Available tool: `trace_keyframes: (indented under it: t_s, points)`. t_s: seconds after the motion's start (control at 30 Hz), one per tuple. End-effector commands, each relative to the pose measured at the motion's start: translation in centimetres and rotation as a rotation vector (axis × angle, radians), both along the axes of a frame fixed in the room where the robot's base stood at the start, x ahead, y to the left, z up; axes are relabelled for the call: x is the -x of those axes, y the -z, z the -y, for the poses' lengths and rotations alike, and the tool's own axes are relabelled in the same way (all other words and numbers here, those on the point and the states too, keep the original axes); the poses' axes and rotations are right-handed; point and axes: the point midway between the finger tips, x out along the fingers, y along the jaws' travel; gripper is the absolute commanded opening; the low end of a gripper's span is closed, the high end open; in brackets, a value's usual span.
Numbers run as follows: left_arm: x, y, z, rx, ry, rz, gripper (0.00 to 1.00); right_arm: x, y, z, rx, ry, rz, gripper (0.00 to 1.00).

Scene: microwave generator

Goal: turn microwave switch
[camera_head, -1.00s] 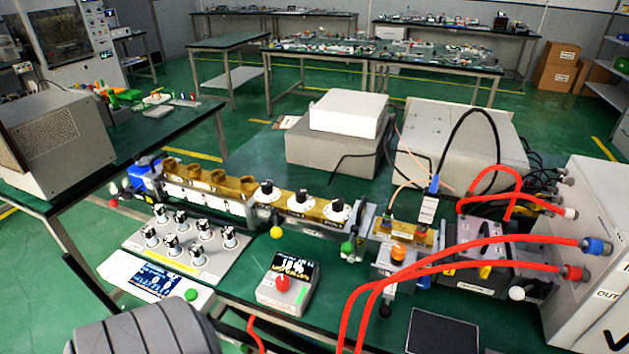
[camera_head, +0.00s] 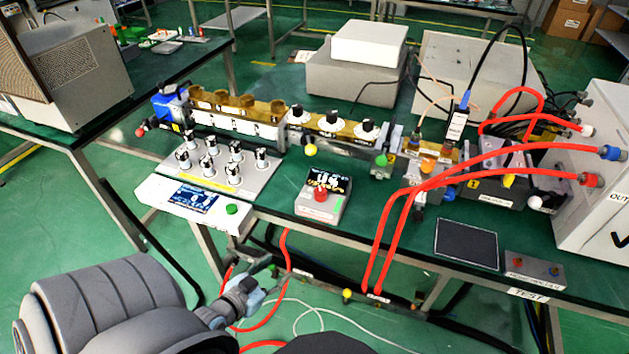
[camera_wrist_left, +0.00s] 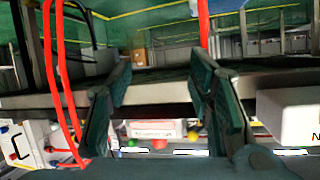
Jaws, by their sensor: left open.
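The microwave setup runs along the green bench as a gold and white waveguide line (camera_head: 235,118) with black and white dials (camera_head: 332,120) on top. In front of it stands a small grey box (camera_head: 323,200) with a lit display and a red knob (camera_head: 321,194). In the left wrist view the box (camera_wrist_left: 155,128) appears upside down, seen between the fingers and beyond them. My left gripper (camera_head: 240,298) is below and in front of the bench edge, left of the box and apart from it. Its fingers (camera_wrist_left: 158,88) are open and empty. My right gripper is not in view.
A panel of several knobs (camera_head: 222,165) and a display unit with a green button (camera_head: 190,198) stand left of the box. Red cables (camera_head: 400,215) arch over the bench to the right-hand cabinet (camera_head: 597,185). A black pad (camera_head: 467,243) lies at the front right.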

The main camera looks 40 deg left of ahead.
Motion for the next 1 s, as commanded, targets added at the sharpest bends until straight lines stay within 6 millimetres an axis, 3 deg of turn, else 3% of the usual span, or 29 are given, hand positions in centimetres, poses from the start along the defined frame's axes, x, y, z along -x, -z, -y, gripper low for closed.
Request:
trace_keyframes:
  t_s: [0.03, 0.1, 0.2, 0.23, 0.37, 0.7, 0.83, 1.0]
  points:
    - [-1.8, -4.6, 0.2, 0.01, 0.019, 0.14, 0.47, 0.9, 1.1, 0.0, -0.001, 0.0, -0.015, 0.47]
    - [-3.2, -10.6, 0.9, 0.041, 0.027, 0.294, 0.47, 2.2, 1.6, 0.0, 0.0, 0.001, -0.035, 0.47]
    - [-3.9, -15.1, 1.5, 0.081, 0.024, 0.398, 0.47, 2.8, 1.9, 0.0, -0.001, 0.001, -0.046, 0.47]
    - [-4.2, -15.7, 1.6, 0.087, 0.021, 0.409, 0.47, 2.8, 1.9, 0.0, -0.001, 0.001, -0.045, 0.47]
    - [-6.2, -16.2, 1.5, 0.093, 0.018, 0.42, 0.47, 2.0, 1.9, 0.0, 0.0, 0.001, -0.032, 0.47]
    - [-14.8, -16.1, 0.8, 0.094, 0.017, 0.419, 0.47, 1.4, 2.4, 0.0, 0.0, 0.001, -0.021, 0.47]
    - [-16.9, -16.0, 0.7, 0.094, 0.018, 0.416, 0.47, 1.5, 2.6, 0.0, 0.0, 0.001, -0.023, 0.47]
    - [-18.2, -16.0, 0.6, 0.094, 0.019, 0.414, 0.47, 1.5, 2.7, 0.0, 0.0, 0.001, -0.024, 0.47]
